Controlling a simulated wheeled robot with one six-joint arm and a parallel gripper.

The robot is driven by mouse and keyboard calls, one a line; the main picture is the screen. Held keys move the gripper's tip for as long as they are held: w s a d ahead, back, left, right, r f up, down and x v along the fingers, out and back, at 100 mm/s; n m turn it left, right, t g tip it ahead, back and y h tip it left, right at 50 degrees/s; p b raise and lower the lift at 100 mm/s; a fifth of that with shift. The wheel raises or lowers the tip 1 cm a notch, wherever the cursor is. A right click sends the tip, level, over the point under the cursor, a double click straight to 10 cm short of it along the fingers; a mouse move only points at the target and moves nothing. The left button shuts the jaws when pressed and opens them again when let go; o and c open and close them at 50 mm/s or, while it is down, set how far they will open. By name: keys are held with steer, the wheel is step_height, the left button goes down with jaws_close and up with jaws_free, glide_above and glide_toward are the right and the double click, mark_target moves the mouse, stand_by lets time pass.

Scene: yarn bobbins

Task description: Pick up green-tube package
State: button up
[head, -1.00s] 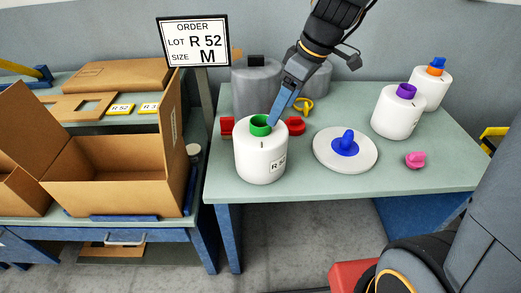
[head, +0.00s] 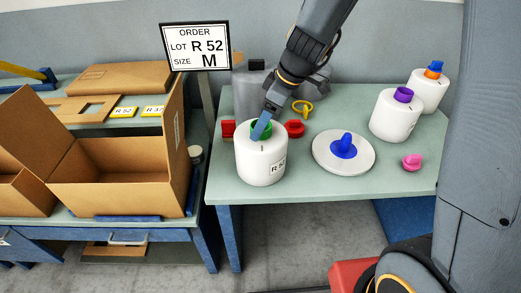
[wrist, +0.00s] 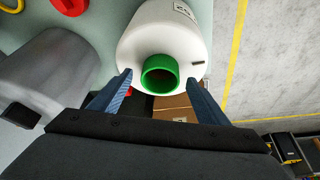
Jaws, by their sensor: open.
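The green-tube package (head: 261,160) is a white bobbin standing upright at the left front of the table, with a label reading R 52 on its side. Its green tube (head: 262,130) sticks out of the top. In the wrist view the package (wrist: 160,32) fills the upper middle, and the green tube (wrist: 159,74) faces the camera. My gripper (head: 263,127) is over the package top, with a blue finger partly covering the tube. In the wrist view my gripper (wrist: 160,82) is open, with one blue finger on each side of the tube.
Purple-tube (head: 396,118) and orange-tube (head: 428,92) packages stand farther right. An open carton (head: 110,185) is at the left.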

steer(key=shift+f, duration=0.2)
jaws_close()
steer(key=shift+w+r, duration=0.1)
steer(key=shift+r, duration=0.1)
step_height(320, 180, up, 10)
steer(key=b, duration=0.2)
stand_by(0.6)
